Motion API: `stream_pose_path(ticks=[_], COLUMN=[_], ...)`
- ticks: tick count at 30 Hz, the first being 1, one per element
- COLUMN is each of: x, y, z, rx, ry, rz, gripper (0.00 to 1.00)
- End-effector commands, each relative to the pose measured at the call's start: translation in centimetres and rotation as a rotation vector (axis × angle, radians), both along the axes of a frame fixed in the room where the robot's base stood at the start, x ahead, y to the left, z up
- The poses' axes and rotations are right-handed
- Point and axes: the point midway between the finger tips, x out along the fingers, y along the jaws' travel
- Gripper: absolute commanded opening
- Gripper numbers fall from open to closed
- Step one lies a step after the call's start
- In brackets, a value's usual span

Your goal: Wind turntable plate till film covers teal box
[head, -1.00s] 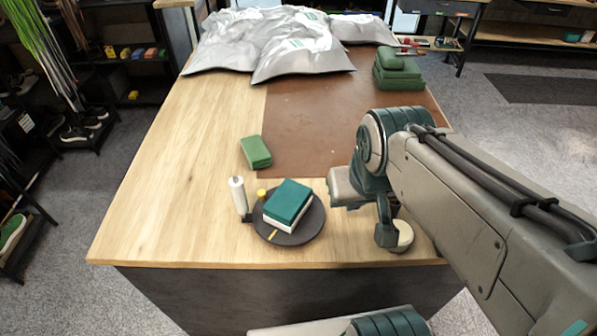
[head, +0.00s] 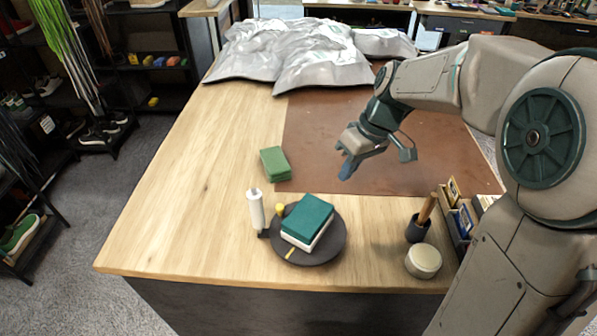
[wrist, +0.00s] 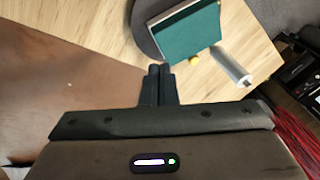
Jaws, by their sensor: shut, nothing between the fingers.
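The teal box (head: 307,220), teal on top with a white lower part, lies on the dark round turntable plate (head: 329,252) near the table's front edge. A yellow knob (head: 279,209) stands at the plate's back left, and a small yellow mark (head: 290,255) shows at its front. The white film roll (head: 256,210) stands upright just left of the plate; I see no film on the box. My gripper (head: 344,172) is shut and empty, above the brown mat, behind and right of the plate. The wrist view shows its closed fingers (wrist: 158,72) pointing toward the plate (wrist: 143,25), box (wrist: 187,33) and roll (wrist: 231,68).
A green block stack (head: 275,164) lies behind the roll. A dark cup with a wooden handle (head: 417,228), a round tin (head: 423,261) and a small organizer (head: 459,222) stand front right. Grey bags (head: 300,60) cover the table's back. The left wood surface is clear.

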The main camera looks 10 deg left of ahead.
Motion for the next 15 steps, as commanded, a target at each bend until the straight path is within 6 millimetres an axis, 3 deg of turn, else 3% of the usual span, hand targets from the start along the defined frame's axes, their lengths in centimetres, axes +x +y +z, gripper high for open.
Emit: stream_pose_path(ticks=[1,6,15], x=[1.4,4.6,6.8], y=[0.7,2.9,4.5], z=[-1.3,-3.1,-4.2], rx=[0.048,0.194,0.313], ry=[0.015,0.017,0.000], rz=[0.048,0.192,0.287], gripper=[0.00,0.00,0.00])
